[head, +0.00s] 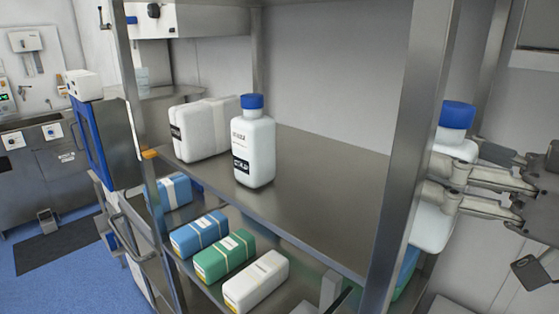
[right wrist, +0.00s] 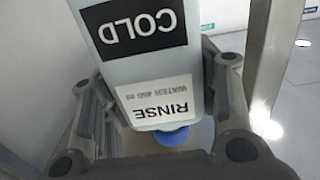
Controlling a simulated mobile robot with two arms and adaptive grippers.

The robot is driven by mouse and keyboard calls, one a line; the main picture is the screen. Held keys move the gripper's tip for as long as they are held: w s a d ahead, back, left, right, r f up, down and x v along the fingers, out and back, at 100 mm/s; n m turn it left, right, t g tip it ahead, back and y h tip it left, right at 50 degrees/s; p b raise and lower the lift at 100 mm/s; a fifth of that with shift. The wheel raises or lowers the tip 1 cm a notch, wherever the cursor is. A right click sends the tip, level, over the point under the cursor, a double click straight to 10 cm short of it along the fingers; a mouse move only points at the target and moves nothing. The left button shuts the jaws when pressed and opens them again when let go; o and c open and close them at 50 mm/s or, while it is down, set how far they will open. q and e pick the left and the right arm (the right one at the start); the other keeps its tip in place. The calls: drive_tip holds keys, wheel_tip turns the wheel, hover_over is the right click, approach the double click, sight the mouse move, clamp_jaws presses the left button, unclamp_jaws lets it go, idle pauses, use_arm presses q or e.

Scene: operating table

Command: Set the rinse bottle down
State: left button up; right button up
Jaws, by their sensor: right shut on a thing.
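The rinse bottle is a white bottle with a blue cap (head: 457,115). In the head view it is upright at the right, partly hidden by the rack's front post. My right gripper (head: 445,182) comes in from the right and is shut around its body. In the right wrist view the bottle (right wrist: 197,80) sits between the fingers, its labels reading "RINSE" and "COLD" upside down. A similar white bottle with a blue cap (head: 254,145) stands on the steel shelf (head: 315,200). My left gripper is not in view.
White packs (head: 203,130) stand at the shelf's left end. The shelf is bare right of the standing bottle. A steel post (head: 405,150) rises at the shelf's right front corner, between the bare area and the held bottle. Blue, green (head: 225,258) and white packs lie on the lower shelf.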

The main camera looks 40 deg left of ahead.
drive_tip(key=w+a+f+p, duration=0.2)
drive_tip(key=a+p, duration=0.4)
drive_tip(key=a, duration=1)
drive_tip(key=shift+a+f+p, duration=0.25)
drive_tip(key=shift+f+p, duration=0.05)
drive_tip(key=shift+f, duration=0.35)
drive_tip(key=shift+w+f, duration=0.1)
drive_tip(key=shift+w, duration=0.05)
drive_tip(key=o, duration=1.5)
drive_tip(key=shift+f, duration=0.1)
drive_tip(key=shift+c, duration=0.2)
